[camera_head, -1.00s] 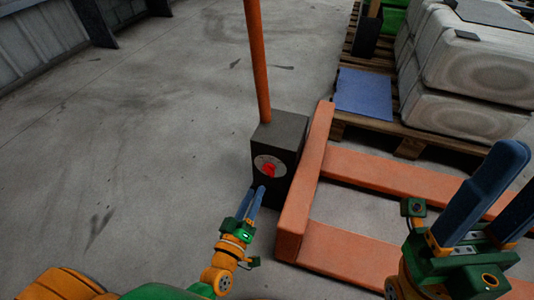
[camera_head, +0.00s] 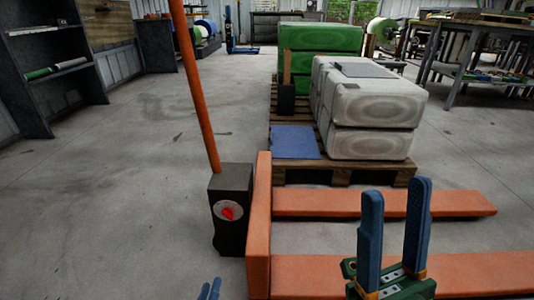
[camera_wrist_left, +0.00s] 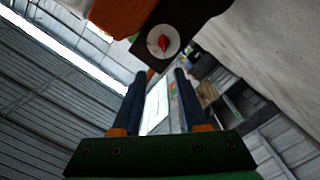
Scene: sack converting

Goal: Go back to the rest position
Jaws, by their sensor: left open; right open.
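My left gripper (camera_head: 210,290) shows only its blue fingertips at the bottom edge of the head view, below the pallet jack's dark box. In the left wrist view its two fingers (camera_wrist_left: 157,85) stand apart with nothing held between them. My right gripper (camera_head: 393,235) is at the lower right of the head view, in front of the orange forks. Its blue fingers point up, apart and empty. The pallet jack has a dark box (camera_head: 232,190) with a red button on a pale disc, an orange handle (camera_head: 195,90) and orange forks (camera_head: 380,203). The button also shows in the left wrist view (camera_wrist_left: 163,42).
A wooden pallet (camera_head: 345,172) beyond the forks carries pale sacks (camera_head: 372,110), green sacks (camera_head: 318,40) and a blue sheet (camera_head: 294,142). A dark shelf (camera_head: 50,60) stands at the left and a workbench (camera_head: 460,75) at the right. The floor on the left is clear.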

